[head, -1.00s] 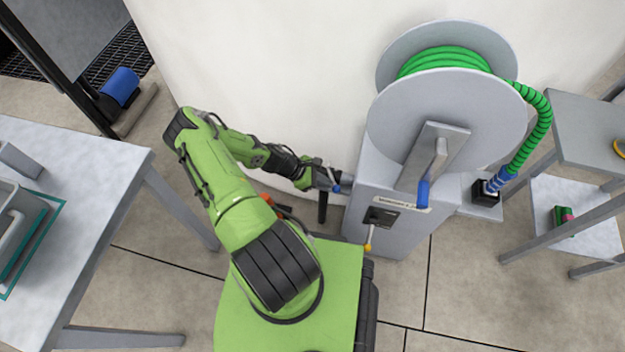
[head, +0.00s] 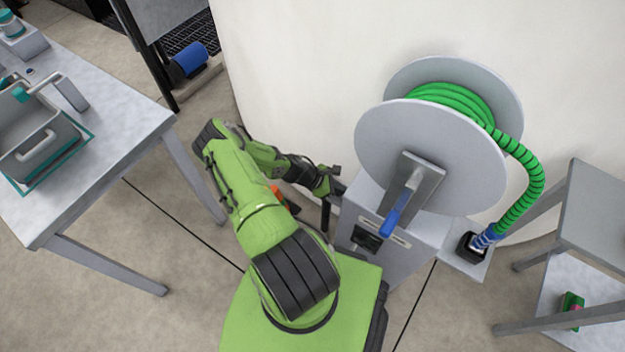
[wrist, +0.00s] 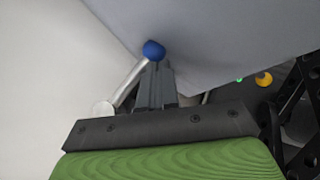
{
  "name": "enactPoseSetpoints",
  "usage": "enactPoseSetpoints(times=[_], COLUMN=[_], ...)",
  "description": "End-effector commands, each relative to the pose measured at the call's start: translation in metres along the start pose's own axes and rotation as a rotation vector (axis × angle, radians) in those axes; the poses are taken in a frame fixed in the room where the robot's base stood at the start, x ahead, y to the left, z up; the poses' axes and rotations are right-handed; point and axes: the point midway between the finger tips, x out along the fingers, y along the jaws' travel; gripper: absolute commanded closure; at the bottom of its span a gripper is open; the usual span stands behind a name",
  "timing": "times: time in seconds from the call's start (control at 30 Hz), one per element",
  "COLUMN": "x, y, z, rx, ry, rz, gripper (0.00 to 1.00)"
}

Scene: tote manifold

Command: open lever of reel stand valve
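The reel stand (head: 385,262) is a grey cabinet carrying a reel of green hose. In the wrist view, a lever (wrist: 127,84) on its side has a silver rod, a round pivot at the lower left and a blue ball knob (wrist: 154,50). My gripper (wrist: 160,66) has its fingers close together and looks shut, its tips just below the knob and right of the rod. I cannot tell whether they touch the lever. In the head view my gripper (head: 337,190) is at the stand's left side; the blue knob is hidden there.
A yellow knob (wrist: 263,79) shows farther off in the wrist view. The reel (head: 430,155) has a blue-handled crank (head: 395,218). A pale curved wall (head: 300,80) stands close behind my arm. A table (head: 110,115) is at left, a shelf (head: 595,215) at right.

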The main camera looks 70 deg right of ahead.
Motion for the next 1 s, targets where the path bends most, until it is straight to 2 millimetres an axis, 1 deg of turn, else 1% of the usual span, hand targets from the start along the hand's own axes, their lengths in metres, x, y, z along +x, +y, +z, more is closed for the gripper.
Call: enactPoseSetpoints(times=[0.3,0.83,0.93,1.0], x=[0.005,0.006,0.002,-0.007], y=[0.002,0.003,0.002,0.001], z=[0.006,0.006,0.004,-0.001], rx=[-0.075,-0.086,-0.087,-0.087], ry=[-0.003,-0.002,-0.001,0.000], rz=[0.073,0.085,0.086,0.086], gripper=[1.00,1.00,1.00,1.00])
